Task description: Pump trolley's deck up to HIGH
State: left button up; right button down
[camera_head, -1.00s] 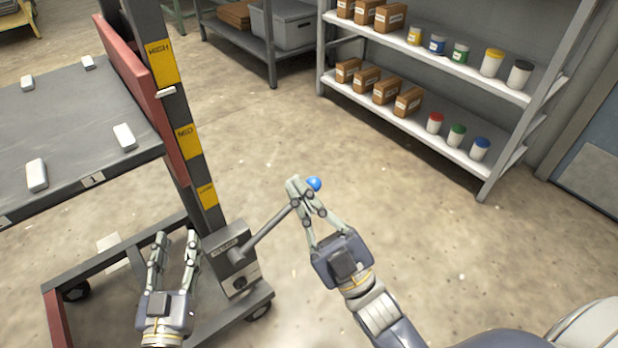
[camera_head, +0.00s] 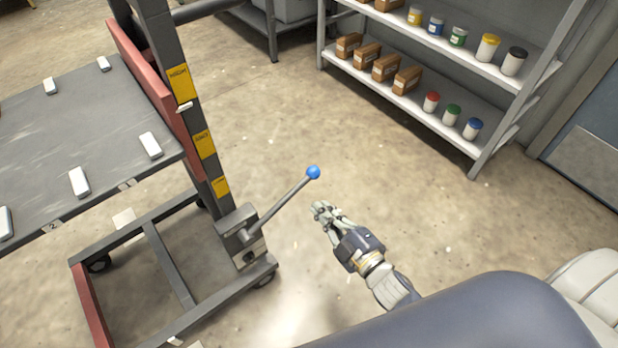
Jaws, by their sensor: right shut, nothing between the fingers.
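The trolley's deck (camera_head: 70,125) is a dark grey plate with white blocks, at the left. Its mast (camera_head: 158,50) bears yellow labels; the top HIGH label (camera_head: 180,83) has a white pointer (camera_head: 184,107) right at its lower edge. The pump lever (camera_head: 285,203) rises to the right from the pump box (camera_head: 240,240) and ends in a blue knob (camera_head: 313,172). My right gripper (camera_head: 320,209) is shut and empty, below and right of the knob, apart from the lever. My left gripper is out of view.
A grey shelf (camera_head: 385,95) with brown boxes and lidded jars stands at the back right. Another rack (camera_head: 270,30) is at the top. The trolley's base frame (camera_head: 165,260) with wheels lies below the deck. The concrete floor between trolley and shelf is clear.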

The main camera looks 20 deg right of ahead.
jog(key=b, duration=0.1)
send_over(306, 183)
jog(key=s+a, duration=0.3)
jog(key=s, duration=0.1)
jog(key=shift+w+d+f+b, duration=0.2)
jog(key=shift+w+d+f, duration=0.05)
jog(key=shift+d+f, duration=0.25)
jog(key=shift+w+d+f+b, duration=0.15)
jog(key=shift+w+d+f, duration=0.1)
jog(key=shift+d+f, duration=0.25)
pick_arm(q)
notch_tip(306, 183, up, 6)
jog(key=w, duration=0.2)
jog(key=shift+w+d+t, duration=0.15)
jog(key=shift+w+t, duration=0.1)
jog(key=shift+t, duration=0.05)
pick_arm(e)
jog(key=shift+w+d+f, duration=0.3)
jog(key=shift+w+d, duration=0.05)
jog(key=shift+d, duration=0.2)
